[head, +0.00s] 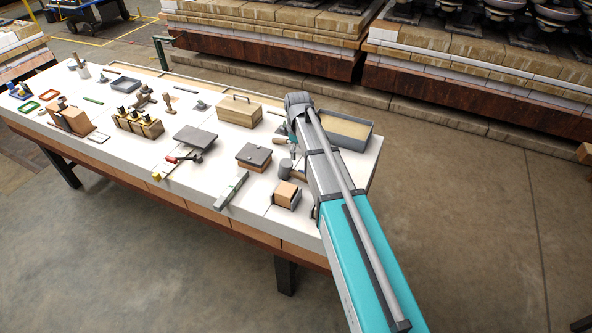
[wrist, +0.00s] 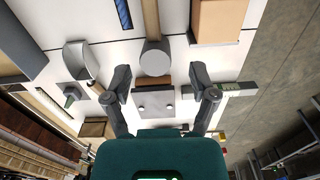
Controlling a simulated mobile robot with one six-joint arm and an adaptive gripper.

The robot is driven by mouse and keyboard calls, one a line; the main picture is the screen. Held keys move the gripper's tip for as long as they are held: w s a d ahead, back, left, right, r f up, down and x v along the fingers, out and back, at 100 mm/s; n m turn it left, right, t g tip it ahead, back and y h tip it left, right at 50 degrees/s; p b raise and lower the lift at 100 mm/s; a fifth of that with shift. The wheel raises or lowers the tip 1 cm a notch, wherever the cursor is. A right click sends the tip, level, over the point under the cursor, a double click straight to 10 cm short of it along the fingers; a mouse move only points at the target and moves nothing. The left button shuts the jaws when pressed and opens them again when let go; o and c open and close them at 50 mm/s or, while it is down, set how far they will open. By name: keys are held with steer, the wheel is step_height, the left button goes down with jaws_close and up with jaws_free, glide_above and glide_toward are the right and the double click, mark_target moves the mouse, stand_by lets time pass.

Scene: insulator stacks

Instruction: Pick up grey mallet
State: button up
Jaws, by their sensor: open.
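The grey mallet lies on the white tabletop; its round grey head (wrist: 154,60) is in the upper middle of the wrist view, with a wooden handle (wrist: 150,20) running up out of frame. In the head view its head (head: 285,168) shows just left of my arm, and my arm partly covers the handle. My gripper (wrist: 160,82) is open and empty. In the wrist view its two fingers straddle the space just below the mallet head, apart from it. In the head view the gripper is mostly hidden by the arm.
A tan box (head: 287,194) lies close to the mallet, on the right in the wrist view (wrist: 218,20). A grey-lidded box (head: 253,155), a long bar (head: 232,189) and a trowel (wrist: 80,62) are nearby. A grey tray (head: 345,130) stands behind my arm. Several tools crowd the table's left.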

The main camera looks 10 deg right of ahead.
mark_target(296, 172)
steer(key=shift+w+a+r+n, duration=0.2)
steer(key=shift+w+a+n, duration=0.1)
steer(key=shift+w, duration=0.3)
steer(key=shift+f, duration=0.15)
step_height(296, 172, down, 8)
steer(key=b, duration=0.8)
steer(key=shift+f+b, duration=0.2)
steer(key=shift+b, duration=0.15)
steer(key=f+b, duration=0.3)
steer(key=shift+w+f, duration=0.15)
steer(key=shift+w, duration=0.15)
steer(key=shift+f+b, duration=0.95)
steer(key=shift+b, duration=0.15)
